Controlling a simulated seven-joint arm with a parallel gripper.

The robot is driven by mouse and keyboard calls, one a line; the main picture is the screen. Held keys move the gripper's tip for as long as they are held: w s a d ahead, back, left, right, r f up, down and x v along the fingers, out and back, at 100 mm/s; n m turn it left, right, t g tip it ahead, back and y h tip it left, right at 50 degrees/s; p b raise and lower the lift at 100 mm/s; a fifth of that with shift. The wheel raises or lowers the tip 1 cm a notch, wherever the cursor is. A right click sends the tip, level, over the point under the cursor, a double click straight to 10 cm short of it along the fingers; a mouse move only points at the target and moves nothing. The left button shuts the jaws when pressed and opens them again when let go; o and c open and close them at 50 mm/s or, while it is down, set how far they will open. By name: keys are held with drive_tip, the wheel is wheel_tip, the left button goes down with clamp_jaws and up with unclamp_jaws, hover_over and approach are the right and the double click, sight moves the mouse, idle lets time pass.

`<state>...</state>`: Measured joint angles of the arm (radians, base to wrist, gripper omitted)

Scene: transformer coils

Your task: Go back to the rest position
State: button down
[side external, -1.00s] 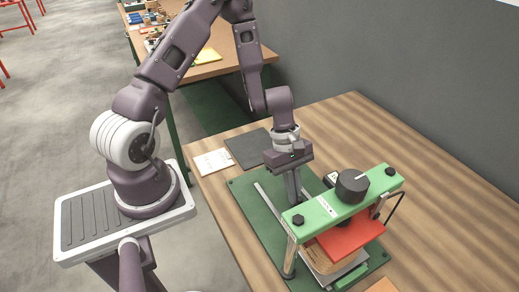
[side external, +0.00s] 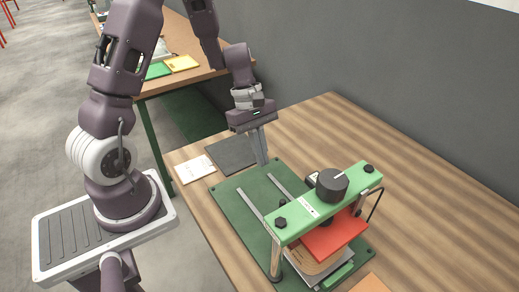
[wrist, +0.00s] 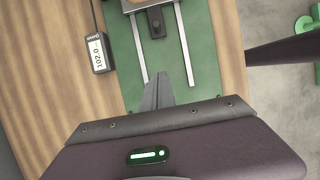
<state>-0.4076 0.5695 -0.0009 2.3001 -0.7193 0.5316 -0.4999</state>
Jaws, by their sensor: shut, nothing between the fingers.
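My gripper (side external: 261,158) is shut and empty, pointing down in the air above the back end of the green base plate (side external: 232,205). It also shows in the wrist view (wrist: 162,78), with its fingers together over the plate. The green press frame (side external: 325,203) with a black knob (side external: 332,184) stands on the front part of the plate, apart from my gripper. A red plate (side external: 334,236) sits under the frame's crossbar, above a stack that is partly hidden. Two pale rails (wrist: 185,45) run along the base plate.
A dark mat (side external: 232,154) and a white sheet (side external: 196,169) lie on the wooden table beyond the base plate. A small meter (wrist: 98,50) reading 102.0 lies beside the plate. The table's right side is mostly clear, up to the grey wall (side external: 400,90).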

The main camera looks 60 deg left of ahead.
drive_tip(key=s+d+r+m+t+y, duration=0.1)
drive_tip(key=s+d+r+m, duration=0.2)
drive_tip(key=r+m, duration=0.35)
drive_tip(key=s+d+r+m+t+y, duration=0.1)
drive_tip(key=s+d+r+m, duration=0.2)
drive_tip(key=r, duration=0.6)
drive_tip(key=s+r+m+t+y, duration=0.2)
drive_tip(key=s+r+m, duration=0.3)
drive_tip(key=s+m, duration=0.3)
drive_tip(key=s+t, duration=0.1)
drive_tip(key=s, duration=0.1)
drive_tip(key=shift+s+a+r+t, duration=0.2)
drive_tip(key=shift+s+t, duration=0.1)
drive_tip(key=shift+s, duration=0.1)
